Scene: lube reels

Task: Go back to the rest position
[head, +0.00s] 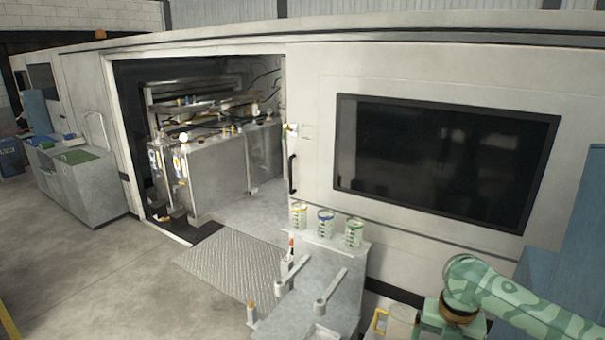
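A green camouflage-patterned arm of mine comes in from the lower right. It bends down at a joint with a brown ring, and its end runs toward the bottom edge. I cannot see gripper fingers on it. A pale jug-like container (401,322) with a yellow handle shows beside the arm at the bottom edge, partly cut off. I cannot tell whether it is held or standing. My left arm and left gripper are not in view.
A ramp plate (235,263) lies before the doorway.

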